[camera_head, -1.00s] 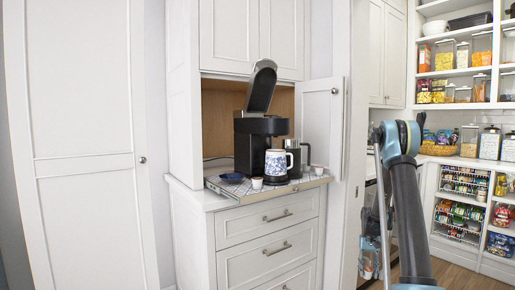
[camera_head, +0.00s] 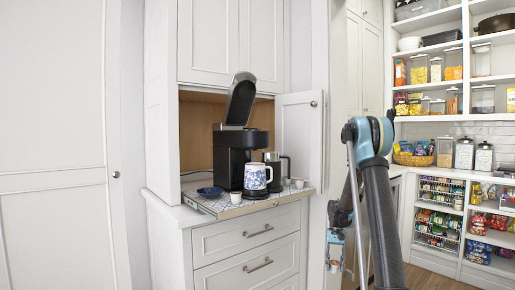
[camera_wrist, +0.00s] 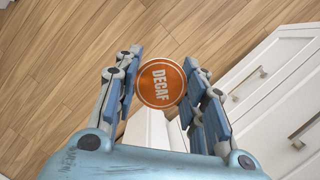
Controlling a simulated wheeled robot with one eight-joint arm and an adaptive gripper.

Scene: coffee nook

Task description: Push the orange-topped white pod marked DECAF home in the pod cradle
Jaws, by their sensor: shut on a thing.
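My gripper (camera_wrist: 162,72) is shut on the DECAF pod (camera_wrist: 160,83), whose round orange top with white lettering faces the wrist camera. The pod is held above the wooden floor, and its white body is mostly hidden in that view. In the head view my gripper (camera_head: 335,250) hangs low, right of the drawers and apart from the coffee machine. The black coffee machine (camera_head: 232,155) stands in the open cabinet with its lid (camera_head: 241,99) raised. I cannot make out the pod cradle.
An open cabinet door (camera_head: 302,140) stands right of the machine. Pantry shelves (camera_head: 430,127) are farther right.

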